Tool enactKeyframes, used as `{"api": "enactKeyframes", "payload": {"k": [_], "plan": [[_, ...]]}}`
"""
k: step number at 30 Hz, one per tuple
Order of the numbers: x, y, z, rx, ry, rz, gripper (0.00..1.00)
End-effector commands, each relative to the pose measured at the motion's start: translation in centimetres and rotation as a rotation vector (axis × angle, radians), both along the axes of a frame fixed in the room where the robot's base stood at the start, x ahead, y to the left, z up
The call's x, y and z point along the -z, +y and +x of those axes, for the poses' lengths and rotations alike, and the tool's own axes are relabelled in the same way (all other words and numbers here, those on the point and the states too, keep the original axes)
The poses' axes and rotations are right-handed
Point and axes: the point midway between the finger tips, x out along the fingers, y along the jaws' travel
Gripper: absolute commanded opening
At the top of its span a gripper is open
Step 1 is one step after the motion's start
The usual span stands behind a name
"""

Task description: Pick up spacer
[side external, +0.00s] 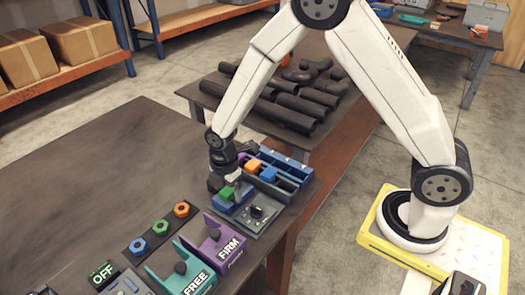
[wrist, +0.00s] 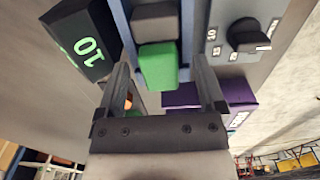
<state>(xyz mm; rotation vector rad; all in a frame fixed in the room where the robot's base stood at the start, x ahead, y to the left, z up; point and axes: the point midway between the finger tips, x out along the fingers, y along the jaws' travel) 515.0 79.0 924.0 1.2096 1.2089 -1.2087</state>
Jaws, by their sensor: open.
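No part is labelled as the spacer, so I cannot tell for certain which one it is. A green-ended block (wrist: 158,68) with a grey part sits in a blue holder in the wrist view. The green end also shows in the side external view (side external: 227,193). A black block marked 10 (wrist: 84,42) stands just left of the holder. My gripper (wrist: 161,70) is open, its two fingers apart on either side of the green end in the picture. I cannot tell the depth between them. In the side view my gripper (side external: 224,164) is over the bench, close to the holder.
A dial panel (side external: 256,212) stands right of the holder. A blue slotted rack (side external: 287,158) with coloured blocks is behind. The bench's left side is clear.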

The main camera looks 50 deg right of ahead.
Motion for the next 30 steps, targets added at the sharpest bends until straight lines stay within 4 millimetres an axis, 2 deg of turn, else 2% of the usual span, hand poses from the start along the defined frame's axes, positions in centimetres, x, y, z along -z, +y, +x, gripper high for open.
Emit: {"api": "enactKeyframes", "payload": {"k": [8,11,15,17,30], "plan": [[-0.03,0.0,-0.01,0.0,0.0,0.0,0.88],[-0.03,0.0,-0.01,0.0,0.0,0.0,0.6],[-0.03,0.0,-0.02,0.0,0.0,0.0,0.15],[-0.04,0.0,-0.01,0.0,0.0,0.0,0.0],[-0.36,0.01,0.01,0.0,0.0,0.0,0.0]]}}
